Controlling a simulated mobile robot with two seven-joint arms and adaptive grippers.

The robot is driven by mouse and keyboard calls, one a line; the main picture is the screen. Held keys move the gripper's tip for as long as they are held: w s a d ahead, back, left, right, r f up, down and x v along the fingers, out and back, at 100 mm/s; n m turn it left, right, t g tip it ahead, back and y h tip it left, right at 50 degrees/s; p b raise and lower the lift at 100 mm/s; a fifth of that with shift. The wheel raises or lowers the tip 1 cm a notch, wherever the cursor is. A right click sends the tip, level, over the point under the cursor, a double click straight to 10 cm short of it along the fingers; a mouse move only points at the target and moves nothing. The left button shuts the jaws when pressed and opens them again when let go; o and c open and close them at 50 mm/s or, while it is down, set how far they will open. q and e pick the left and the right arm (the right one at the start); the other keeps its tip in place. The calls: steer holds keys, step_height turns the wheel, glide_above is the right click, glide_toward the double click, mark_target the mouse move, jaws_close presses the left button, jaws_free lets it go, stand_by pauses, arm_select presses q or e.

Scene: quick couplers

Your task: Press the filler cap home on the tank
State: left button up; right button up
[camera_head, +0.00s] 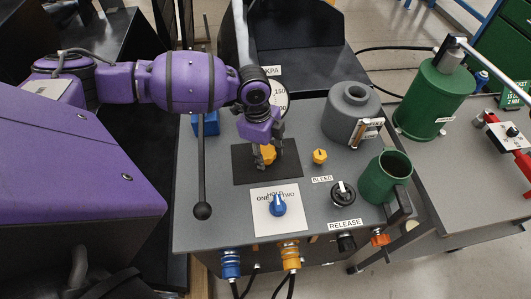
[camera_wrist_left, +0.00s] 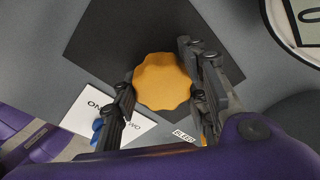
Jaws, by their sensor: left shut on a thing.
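The orange scalloped cap (camera_head: 267,156) is over the black mat on the grey bench. In the left wrist view the cap (camera_wrist_left: 162,82) sits between the two fingers. My left gripper (camera_head: 265,148) points down and is shut on the cap; it also shows in the left wrist view (camera_wrist_left: 160,98). I cannot tell whether the cap touches the mat. A grey round vessel (camera_head: 350,95) with a raised ring on top and a gauge on its side, which looks like the tank, stands to the right, apart from the cap. My right gripper is not in view.
The black mat (camera_head: 240,176) lies under the gripper. A small yellow knob (camera_head: 320,156), a blue selector knob (camera_head: 278,205) and a black knob (camera_head: 342,194) are close by. A green cup (camera_head: 386,176) and a black-knobbed lever (camera_head: 202,210) flank them.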

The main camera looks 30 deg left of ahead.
mark_target(267, 151)
arm_select(q)
steer(key=shift+r, duration=0.6)
step_height(267, 151, up, 2)
steer(key=shift+r, duration=0.2)
steer(key=s+d+r, duration=0.2)
steer(key=d+r, duration=0.2)
steer(key=r, duration=0.1)
steer(key=shift+p, duration=0.3)
steer(key=s+d+r, duration=0.1)
steer(key=d, duration=0.1)
steer(key=s+d+r, duration=0.2)
steer(key=d, duration=0.1)
steer(key=s+d+r, duration=0.1)
steer(key=d, duration=0.2)
steer(key=shift+s+d+r, duration=0.2)
steer(key=shift+s+r, duration=0.05)
steer(key=shift+s, duration=0.05)
